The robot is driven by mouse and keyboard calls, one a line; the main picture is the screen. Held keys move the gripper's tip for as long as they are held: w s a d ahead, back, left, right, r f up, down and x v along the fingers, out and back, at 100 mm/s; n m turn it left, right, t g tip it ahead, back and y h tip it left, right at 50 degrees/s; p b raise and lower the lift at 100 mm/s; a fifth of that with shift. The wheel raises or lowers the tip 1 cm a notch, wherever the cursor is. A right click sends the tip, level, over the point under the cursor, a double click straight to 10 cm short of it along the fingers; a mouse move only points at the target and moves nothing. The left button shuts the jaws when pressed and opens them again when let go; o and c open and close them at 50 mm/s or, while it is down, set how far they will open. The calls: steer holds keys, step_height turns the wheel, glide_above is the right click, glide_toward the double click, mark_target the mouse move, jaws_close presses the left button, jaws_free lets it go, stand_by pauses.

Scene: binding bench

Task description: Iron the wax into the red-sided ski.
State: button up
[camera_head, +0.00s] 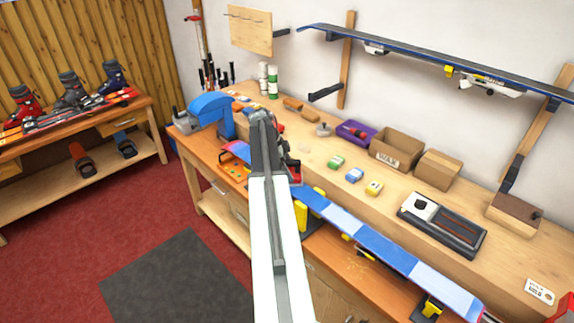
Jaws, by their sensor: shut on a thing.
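A long ski (385,248) with blue and pale sections lies base up along the front of the bench, held on yellow and black supports. Its left end (236,150) passes behind my arm and shows some red there. Which side colour the rest has is hard to tell. My gripper (291,172) is over the left part of this ski, with its jaws mostly hidden by my own arm. It is shut on a red and dark grey thing (295,178), perhaps the iron, which is only partly seen. Whether that thing touches the ski is hidden.
A blue clamp-like device (212,106) is at the bench's left end. Another ski (430,60) hangs on the wall.

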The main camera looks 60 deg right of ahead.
steer(key=shift+s+a+f, duration=0.1)
steer(key=shift+s+a, duration=0.25)
steer(key=shift+s, duration=0.85)
steer(key=shift+s+a+r, duration=0.1)
steer(key=shift+s+a, duration=0.2)
steer(key=shift+s, duration=0.9)
steer(key=shift+s+a+f, duration=0.1)
steer(key=shift+s+a, duration=0.25)
steer(key=shift+s, duration=0.85)
steer(key=shift+s, duration=0.1)
steer(key=shift+s+a, duration=0.2)
steer(key=shift+s, duration=0.6)
steer(key=shift+s+a, duration=0.2)
steer(key=shift+s, duration=0.6)
steer(key=shift+s+a, duration=0.25)
steer(key=shift+s, duration=0.6)
steer(key=shift+s+a, duration=0.2)
steer(key=shift+s, duration=0.6)
steer(key=shift+s, duration=0.15)
steer(key=shift+s+a+f, duration=0.1)
steer(key=shift+s+a, duration=0.2)
steer(key=shift+s, duration=0.75)
steer(key=shift+s+a+r, duration=0.1)
steer(key=shift+s+a, duration=0.2)
steer(key=shift+s, duration=0.8)
steer(key=shift+s+a+f, duration=0.1)
steer(key=shift+s+a, duration=0.2)
steer(key=shift+s, duration=0.75)
